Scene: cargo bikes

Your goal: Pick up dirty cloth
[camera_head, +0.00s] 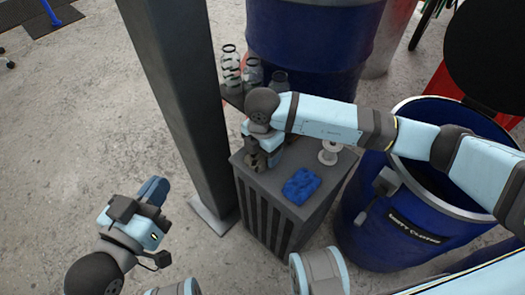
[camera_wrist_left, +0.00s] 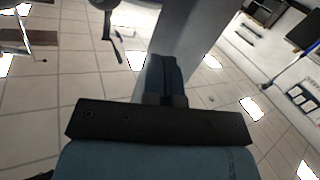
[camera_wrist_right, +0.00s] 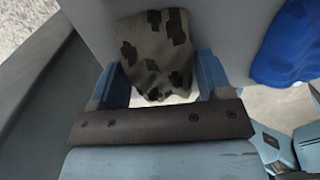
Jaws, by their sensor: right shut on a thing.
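The dirty cloth, grey with dark square stains, shows between the fingers of my right gripper in the right wrist view (camera_wrist_right: 155,50). My right gripper (camera_wrist_right: 160,85) is shut on it, one blue finger on each side. In the head view my right gripper (camera_head: 264,158) points down at the left back of the grey stand's top, and only a little of the cloth shows there. My left gripper (camera_head: 154,190) is shut and empty, over bare floor left of the dark post. Its fingers are together in the left wrist view (camera_wrist_left: 164,78).
A blue cloth (camera_head: 301,186) and a white spool (camera_head: 328,152) are on the grey stand (camera_head: 262,212). An open blue drum (camera_head: 385,240) labelled for dirty cloths stands right of it. Glass jars (camera_head: 230,65) stand behind, beside a dark post (camera_head: 180,90).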

